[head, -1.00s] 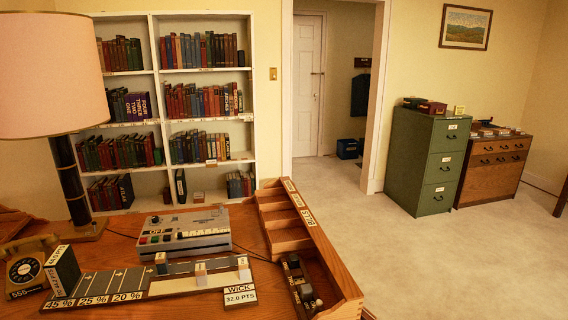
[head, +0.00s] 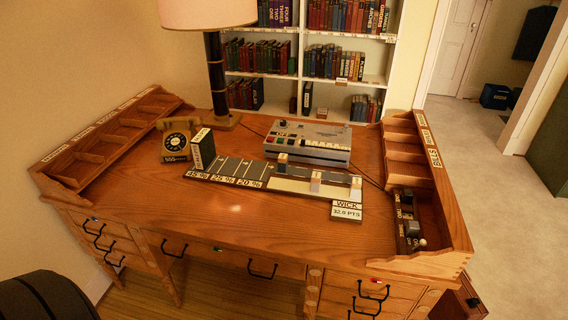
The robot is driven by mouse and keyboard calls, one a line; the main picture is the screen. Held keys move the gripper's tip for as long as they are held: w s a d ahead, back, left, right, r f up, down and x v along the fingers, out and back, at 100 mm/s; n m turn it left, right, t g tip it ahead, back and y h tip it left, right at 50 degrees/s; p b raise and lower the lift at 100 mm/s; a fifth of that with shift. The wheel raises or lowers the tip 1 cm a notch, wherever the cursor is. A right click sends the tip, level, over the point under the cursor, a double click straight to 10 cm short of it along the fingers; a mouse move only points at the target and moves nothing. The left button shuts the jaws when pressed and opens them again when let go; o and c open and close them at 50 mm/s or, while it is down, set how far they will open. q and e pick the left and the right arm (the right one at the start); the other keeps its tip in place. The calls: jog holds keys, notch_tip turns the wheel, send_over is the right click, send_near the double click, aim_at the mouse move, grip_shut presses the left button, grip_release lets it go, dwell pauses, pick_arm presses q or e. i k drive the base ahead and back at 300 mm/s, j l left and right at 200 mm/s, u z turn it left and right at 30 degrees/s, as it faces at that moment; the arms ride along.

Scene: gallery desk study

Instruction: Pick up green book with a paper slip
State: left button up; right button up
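No paper slip can be made out, so I cannot tell which book is the green one with a slip. A dark green, book-like block (head: 202,148) with a white lettered edge stands upright on the desk, beside the telephone. Green books (head: 240,57) stand among others in the left part of the bookcase. A lone dark book (head: 307,98) with a pale label stands on a lower shelf; its colour is hard to tell. Neither of my grippers is in view.
The wooden desk (head: 130,200) carries a telephone (head: 175,140), a lamp (head: 217,75), a grey button console (head: 308,142), a marked slotted board (head: 270,175) and raised side racks. The desk stands before the bookcase (head: 392,62). Pale floor (head: 470,125) is open at right.

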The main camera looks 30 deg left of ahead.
aim_at(202, 146)
jog(key=u, duration=1.45)
jog(key=z, duration=0.3)
